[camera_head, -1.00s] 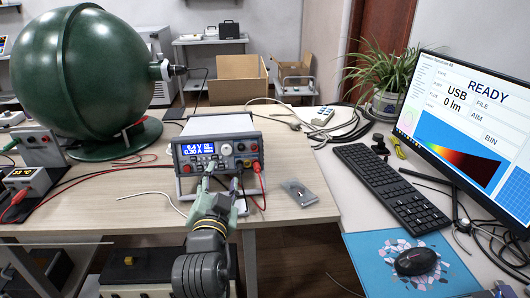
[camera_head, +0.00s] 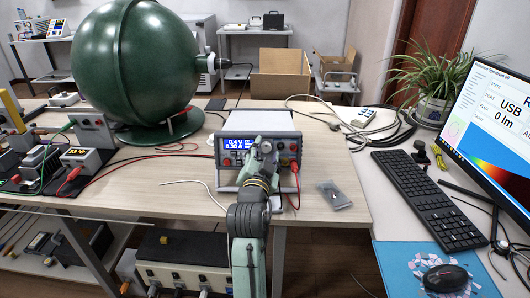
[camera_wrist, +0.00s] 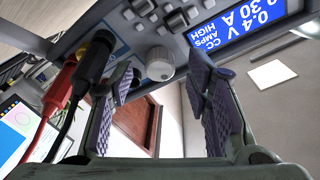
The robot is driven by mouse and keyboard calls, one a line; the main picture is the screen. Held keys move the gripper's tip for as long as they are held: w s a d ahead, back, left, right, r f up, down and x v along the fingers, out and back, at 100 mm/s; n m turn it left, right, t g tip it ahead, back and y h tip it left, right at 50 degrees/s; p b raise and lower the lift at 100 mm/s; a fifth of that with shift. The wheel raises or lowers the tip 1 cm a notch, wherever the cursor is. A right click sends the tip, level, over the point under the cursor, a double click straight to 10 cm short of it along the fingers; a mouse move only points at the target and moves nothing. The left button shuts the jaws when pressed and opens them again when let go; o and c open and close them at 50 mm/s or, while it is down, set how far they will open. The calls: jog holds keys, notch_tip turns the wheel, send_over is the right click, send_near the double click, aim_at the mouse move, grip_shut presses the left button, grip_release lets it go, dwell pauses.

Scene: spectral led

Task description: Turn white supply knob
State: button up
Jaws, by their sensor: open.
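The white supply (camera_head: 258,122) stands on the wooden table, its front panel and lit blue display (camera_head: 238,157) facing me. In the wrist view the panel appears upside down, and the display (camera_wrist: 238,30) reads 0.4 V and 0.30 A. A round white knob (camera_wrist: 160,63) shows between my fingertips in that view. My gripper (camera_wrist: 160,82) is open, with one dark ridged finger pad on either side of the knob; contact is not visible. In the head view my gripper (camera_head: 262,158) is in front of the panel's right half and hides part of the knobs.
Red and black plugs (camera_wrist: 64,78) with cables stick out of the panel beside my fingers. A small clear packet (camera_head: 334,194) lies on the table to the right. A green sphere (camera_head: 135,62) stands at back left. A keyboard (camera_head: 425,200) and monitor (camera_head: 495,140) are at right.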

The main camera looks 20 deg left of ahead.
grip_shut()
dwell(0.5)
jog(key=shift+m+b, duration=0.4)
jog(key=shift+f+m+h+b, duration=0.1)
jog(key=shift+m+h+b, duration=0.2)
jog(key=shift+m+b, duration=0.3)
jog(key=m+b, duration=0.2)
jog(key=m, duration=0.1)
jog(key=shift+a+h, duration=0.1)
jog(key=shift+h, duration=0.2)
jog(key=m+b, duration=0.1)
jog(key=m, duration=0.1)
jog(key=m+g+b, duration=0.1)
jog(key=m, duration=0.1)
jog(key=m+b, duration=0.1)
jog(key=shift+r+m+g+h, duration=0.25)
jog(key=shift+m+g+h, duration=0.05)
jog(key=shift+m+h, duration=0.1)
jog(key=m+b, duration=0.1)
jog(key=m, duration=0.1)
jog(key=m+g+b, duration=0.1)
jog(key=m, duration=0.2)
jog(key=shift+a+r, duration=0.1)
jog(key=shift+r, duration=0.1)
jog(key=shift+r+m+g+b, duration=0.1)
jog(key=shift+m+g+b, duration=0.7)
jog(key=shift+m, duration=1.3)
